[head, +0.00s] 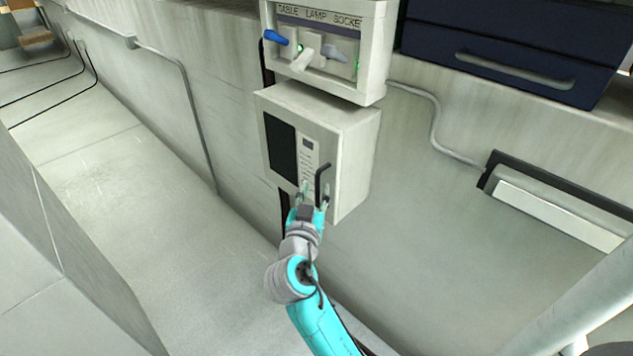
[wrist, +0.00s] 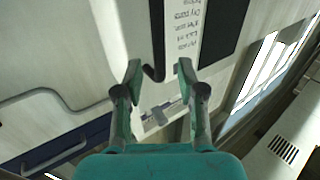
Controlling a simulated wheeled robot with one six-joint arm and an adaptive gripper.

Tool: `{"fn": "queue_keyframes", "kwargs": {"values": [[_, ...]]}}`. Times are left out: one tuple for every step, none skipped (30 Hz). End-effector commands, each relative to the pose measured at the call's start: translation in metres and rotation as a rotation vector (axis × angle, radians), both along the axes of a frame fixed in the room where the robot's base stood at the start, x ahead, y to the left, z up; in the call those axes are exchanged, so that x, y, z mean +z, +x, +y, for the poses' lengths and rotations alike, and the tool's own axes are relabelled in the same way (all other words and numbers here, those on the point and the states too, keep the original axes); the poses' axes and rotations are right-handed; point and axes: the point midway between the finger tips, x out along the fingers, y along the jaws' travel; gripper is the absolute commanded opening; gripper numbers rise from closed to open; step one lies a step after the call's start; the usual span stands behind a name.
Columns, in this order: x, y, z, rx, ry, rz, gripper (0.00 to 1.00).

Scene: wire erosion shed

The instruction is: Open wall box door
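The wall box (head: 354,165) is a pale grey cabinet on the wall in the middle of the head view. Its front door has a dark panel (head: 281,147), a printed label strip and a black bar handle (head: 319,178) near its right edge. The door looks closed. My gripper (head: 314,191) is at the lower part of the door front. In the wrist view the handle (wrist: 157,38) runs down between the two fingertips, with its bent lower end there. My gripper (wrist: 158,69) is open, with gaps showing on both sides of the handle.
A switch panel (head: 318,15) marked TABLE LAMP SOCKET, with a blue lever, sits just above the box. Dark blue drawers (head: 515,60) are at upper right. A long wall fixture (head: 560,208) and conduit lie to the right. Open floor (head: 110,210) spreads to the left.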

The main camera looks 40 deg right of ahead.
Motion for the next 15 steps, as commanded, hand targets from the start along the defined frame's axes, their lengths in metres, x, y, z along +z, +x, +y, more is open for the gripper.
{"fn": "queue_keyframes", "kwargs": {"values": [[0.001,0.004,-0.008,-0.003,0.001,-0.002,0.39],[0.0,0.007,-0.011,-0.003,0.001,-0.002,0.39],[0.0,0.01,-0.016,-0.003,0.001,-0.001,0.39],[0.001,0.012,-0.019,-0.002,0.0,-0.001,0.39],[0.001,0.015,-0.021,-0.001,0.0,-0.001,0.39],[0.0,0.017,-0.024,-0.001,0.001,-0.001,0.39],[0.0,0.018,-0.026,-0.001,0.001,0.001,0.39],[0.0,0.019,-0.028,-0.001,0.001,0.001,0.39],[0.0,0.02,-0.03,-0.001,0.0,0.0,0.39],[0.0,0.021,-0.03,-0.001,0.0,0.0,0.39],[0.0,0.022,-0.031,0.0,0.0,0.0,0.39],[0.0,0.023,-0.032,0.001,-0.001,-0.001,0.39],[0.0,0.023,-0.032,0.001,-0.001,-0.001,0.39],[0.0,0.023,-0.032,0.001,-0.001,-0.001,0.39],[0.0,0.023,-0.032,0.001,0.0,0.0,0.39]]}}
